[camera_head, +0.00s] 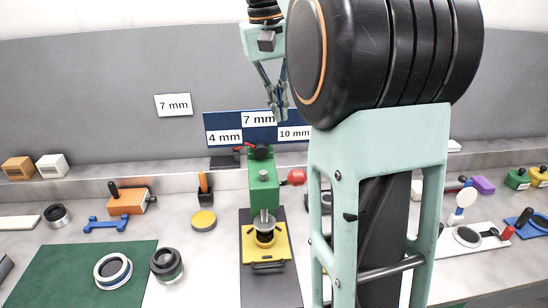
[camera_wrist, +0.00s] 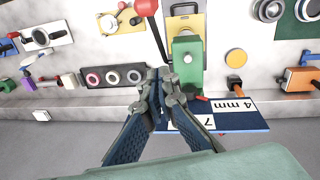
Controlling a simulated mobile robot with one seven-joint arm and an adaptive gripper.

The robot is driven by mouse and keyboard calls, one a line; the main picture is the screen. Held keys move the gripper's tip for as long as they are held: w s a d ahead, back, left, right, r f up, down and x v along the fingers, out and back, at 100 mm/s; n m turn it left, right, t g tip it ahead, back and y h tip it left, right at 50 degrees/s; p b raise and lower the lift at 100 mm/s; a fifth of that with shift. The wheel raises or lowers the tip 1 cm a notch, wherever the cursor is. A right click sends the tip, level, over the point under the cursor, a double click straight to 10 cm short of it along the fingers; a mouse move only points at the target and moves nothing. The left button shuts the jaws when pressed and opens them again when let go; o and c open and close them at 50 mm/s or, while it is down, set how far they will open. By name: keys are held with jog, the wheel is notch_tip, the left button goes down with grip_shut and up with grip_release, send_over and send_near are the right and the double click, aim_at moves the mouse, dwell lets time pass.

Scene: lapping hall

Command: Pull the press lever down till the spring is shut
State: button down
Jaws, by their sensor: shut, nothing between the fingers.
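The green press (camera_head: 262,190) stands at the middle of the bench on a dark plate, with a yellow base (camera_head: 258,267) under its ram. Its lever ends in a red ball knob (camera_head: 297,177), to the right of the press body. In the wrist view the red knob (camera_wrist: 146,8) is at the top, and its dark rod runs down beside the green press (camera_wrist: 187,58) to behind my fingertips. My gripper (camera_head: 278,112) is above and behind the press, fingers shut and empty. In the wrist view the fingertips (camera_wrist: 165,80) overlap the lever's lower end; contact cannot be told. The spring is not clearly visible.
A blue board with mm labels (camera_head: 224,137) stands behind the press, close to my gripper. A yellow-lidded tin (camera_head: 203,221) and an orange-handled tool (camera_head: 204,188) are left of the press. A green mat (camera_head: 60,275) lies front left.

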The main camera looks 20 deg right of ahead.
jog(key=shift+s+d+f+b, duration=0.2)
jog(key=shift+s+f, duration=0.25)
jog(key=shift+f, duration=1.7)
jog(key=shift+s+d+f+b, duration=0.1)
jog(key=shift+s+d+f, duration=0.3)
jog(key=shift+f, duration=1.7)
jog(key=shift+s+d+f+b, duration=0.15)
jog(key=shift+s+f, duration=0.4)
jog(key=shift+f, duration=1.6)
jog(key=shift+f, duration=0.15)
